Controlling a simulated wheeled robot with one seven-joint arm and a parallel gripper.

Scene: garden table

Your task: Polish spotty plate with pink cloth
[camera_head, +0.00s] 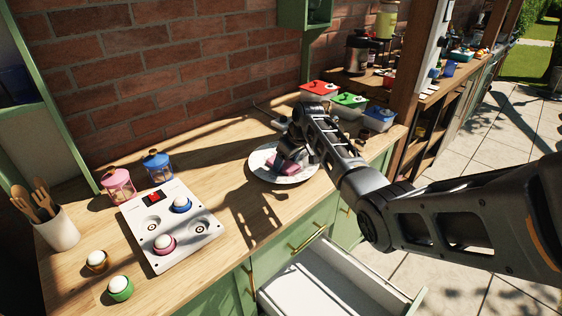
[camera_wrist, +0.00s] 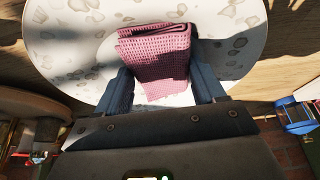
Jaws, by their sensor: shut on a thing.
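The spotty plate (camera_head: 262,168) lies on the wooden counter below my gripper. In the wrist view its white surface with brown-grey spots (camera_wrist: 70,55) fills much of the upper part. The pink cloth (camera_head: 279,166) is at the plate, partly hidden by my gripper. In the wrist view the folded waffle-weave cloth (camera_wrist: 158,52) sits between my two fingers. My gripper (camera_wrist: 164,88) is shut on the cloth, low over the plate; I cannot tell how firmly the cloth presses on it.
Red (camera_head: 319,91), green (camera_head: 348,104) and blue (camera_head: 378,116) lidded containers stand behind. An open drawer (camera_head: 325,280) juts out in front.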

